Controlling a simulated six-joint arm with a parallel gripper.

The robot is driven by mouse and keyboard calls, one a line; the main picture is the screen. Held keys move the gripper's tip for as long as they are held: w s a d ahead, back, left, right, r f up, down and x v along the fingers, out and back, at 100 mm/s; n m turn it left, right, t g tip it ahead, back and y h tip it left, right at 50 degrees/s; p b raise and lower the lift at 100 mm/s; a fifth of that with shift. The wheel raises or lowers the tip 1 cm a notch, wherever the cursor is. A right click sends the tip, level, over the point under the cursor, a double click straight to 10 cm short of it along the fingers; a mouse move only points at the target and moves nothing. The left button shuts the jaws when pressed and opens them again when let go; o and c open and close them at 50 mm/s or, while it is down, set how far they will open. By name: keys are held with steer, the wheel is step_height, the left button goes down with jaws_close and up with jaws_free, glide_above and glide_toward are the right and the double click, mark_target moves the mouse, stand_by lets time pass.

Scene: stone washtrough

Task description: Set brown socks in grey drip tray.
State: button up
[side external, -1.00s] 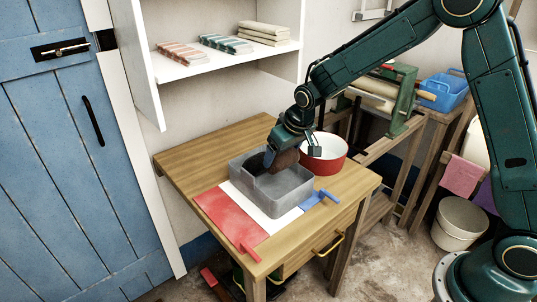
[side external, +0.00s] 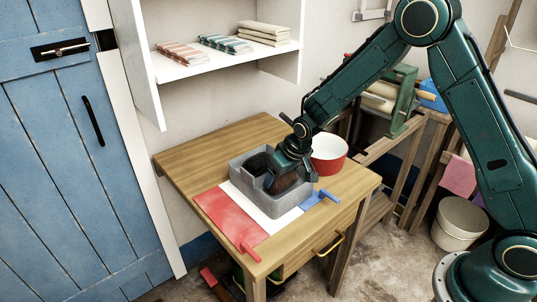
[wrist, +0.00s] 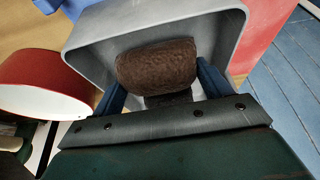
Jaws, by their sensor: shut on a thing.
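The brown socks (wrist: 157,65) are a rolled bundle between the two blue fingers of my gripper (wrist: 161,88), which is shut on them. In the side view the socks (side external: 283,185) are partly hidden by my gripper (side external: 284,178). They are low, within the walls of the grey drip tray (side external: 266,204), toward its right end. The tray (wrist: 222,42) also surrounds the socks in the wrist view. I cannot tell whether the socks touch its floor.
A dark bundle (side external: 258,163) sits in the tray's far left part. A red and white bowl (side external: 329,154) stands close behind my gripper. The wooden table (side external: 208,161) is clear at back left.

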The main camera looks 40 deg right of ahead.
steer(key=shift+f, duration=0.1)
steer(key=o, duration=1.1)
steer(key=shift+v, duration=0.8)
steer(key=v, duration=1)
steer(key=shift+s+r, duration=0.15)
steer(key=shift+r, duration=0.1)
steer(key=shift+r, duration=0.1)
